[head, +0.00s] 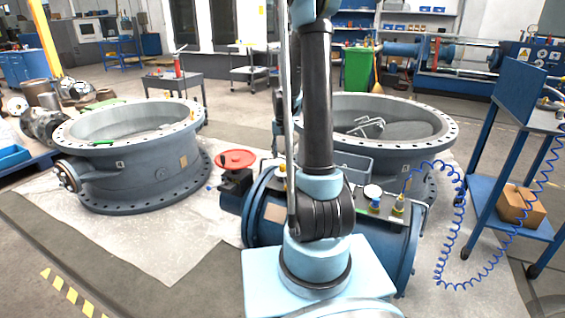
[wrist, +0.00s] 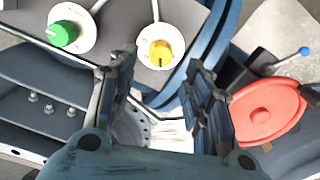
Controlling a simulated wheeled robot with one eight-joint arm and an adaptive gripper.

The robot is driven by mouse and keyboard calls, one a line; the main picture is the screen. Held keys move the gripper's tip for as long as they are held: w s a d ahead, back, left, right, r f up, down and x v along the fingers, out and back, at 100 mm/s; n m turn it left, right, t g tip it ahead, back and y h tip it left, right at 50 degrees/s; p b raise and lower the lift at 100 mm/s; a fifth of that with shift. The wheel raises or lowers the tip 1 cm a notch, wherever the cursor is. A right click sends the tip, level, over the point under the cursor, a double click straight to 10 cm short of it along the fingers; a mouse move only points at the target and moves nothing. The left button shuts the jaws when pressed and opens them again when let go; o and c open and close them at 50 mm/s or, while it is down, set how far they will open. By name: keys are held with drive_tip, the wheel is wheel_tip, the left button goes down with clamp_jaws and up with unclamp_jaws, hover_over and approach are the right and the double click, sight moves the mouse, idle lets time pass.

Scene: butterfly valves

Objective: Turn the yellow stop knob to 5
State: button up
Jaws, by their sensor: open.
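The yellow knob (wrist: 160,53) sits on a round white dial plate in the upper middle of the wrist view. The dial's marks are too small to read, so I cannot tell its setting. My gripper (wrist: 158,72) is open, with one dark finger at the left and one at the right. In the picture the knob lies between and just beyond the fingertips, and no contact shows. A green knob (wrist: 64,34) on a similar white dial lies to its left. In the head view my arm stands in front of the blue valve body (head: 380,245), and my fingers are hidden there.
A red handwheel (wrist: 262,110) is close to the right finger, and it also shows in the head view (head: 237,159). A blue-handled lever (wrist: 290,59) is beyond it. Large grey flanged valve rings (head: 150,165) stand around. A blue coiled hose (head: 463,215) hangs at the right.

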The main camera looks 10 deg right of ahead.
sight(283, 165)
wheel_tip(283, 165, up, 6)
drive_tip(key=shift+r, duration=0.15)
idle(0.3)
drive_tip(key=s+r+n+t, duration=0.1)
drive_tip(key=s+r, duration=0.2)
drive_tip(key=s, duration=0.7)
drive_tip(key=s+r+n, duration=0.1)
drive_tip(key=s+r, duration=0.2)
drive_tip(key=s, duration=0.7)
drive_tip(key=s+f+n, duration=0.1)
drive_tip(key=s+f, duration=0.2)
drive_tip(key=s, duration=0.4)
drive_tip(key=s+f+n+t, duration=0.1)
drive_tip(key=s+f, duration=0.3)
drive_tip(key=s, duration=0.4)
drive_tip(key=shift+a, duration=0.35)
